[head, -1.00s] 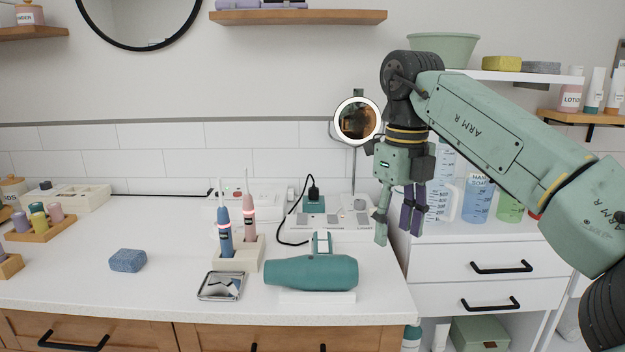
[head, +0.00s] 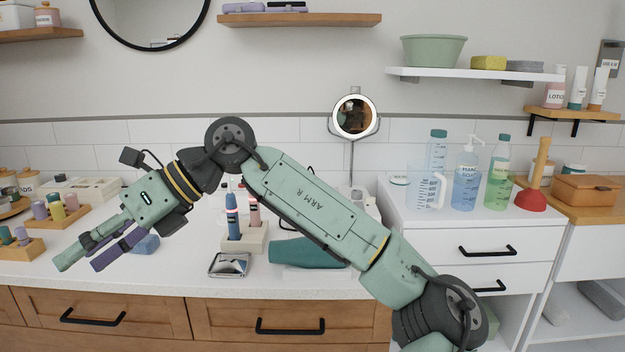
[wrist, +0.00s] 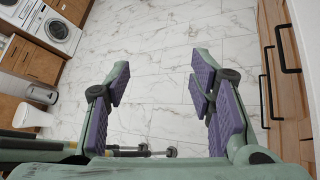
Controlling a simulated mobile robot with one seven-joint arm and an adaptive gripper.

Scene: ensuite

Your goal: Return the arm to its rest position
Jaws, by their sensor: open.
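My arm (head: 310,205) reaches from the lower right up to an elbow-like joint and then down to the left across the front of the counter. My gripper (head: 78,266) is at the left in the head view, tilted downward, in front of the counter's left part. Its two fingers with purple pads are apart and nothing is between them. In the wrist view my gripper (wrist: 162,85) is also open, with only marbled floor (wrist: 160,60) beyond the fingers.
The counter (head: 200,275) holds a blue sponge (head: 146,244), toothbrushes in a stand (head: 245,238), a teal hairdryer (head: 310,252) and a small metal tray (head: 229,265), partly behind my arm. Bottles and a red plunger (head: 531,199) stand at right. Drawer handles (wrist: 286,47) line the wrist view's right side.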

